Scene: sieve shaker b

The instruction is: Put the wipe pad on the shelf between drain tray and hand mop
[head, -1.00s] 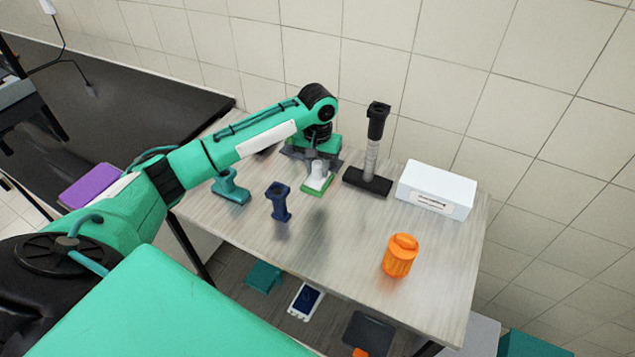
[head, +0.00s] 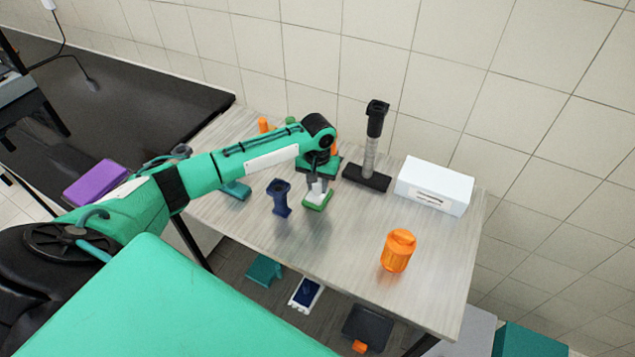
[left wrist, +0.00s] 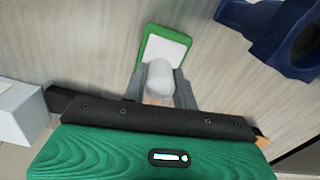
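The wipe pad, green-edged and white with a white knob, is over the grey table (head: 345,240) in the head view (head: 317,201). It also shows in the left wrist view (left wrist: 166,45). My left gripper (head: 318,184) has its grey fingers on both sides of the knob, and in the left wrist view (left wrist: 160,88) they close on it. Whether the pad touches the table is unclear. On the lower shelf (head: 335,312) lie a white tray-like thing with a dark blue middle (head: 306,293) and a dark plate with orange (head: 368,328); I cannot tell which is drain tray or hand mop. My right gripper is not in view.
A navy stand-like piece (head: 281,198) is close left of the pad; a teal one (head: 235,190) is farther left. A black-based post (head: 372,150), white box (head: 434,186) and orange jar (head: 398,250) stand right. A teal thing (head: 264,270) lies on the lower shelf.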

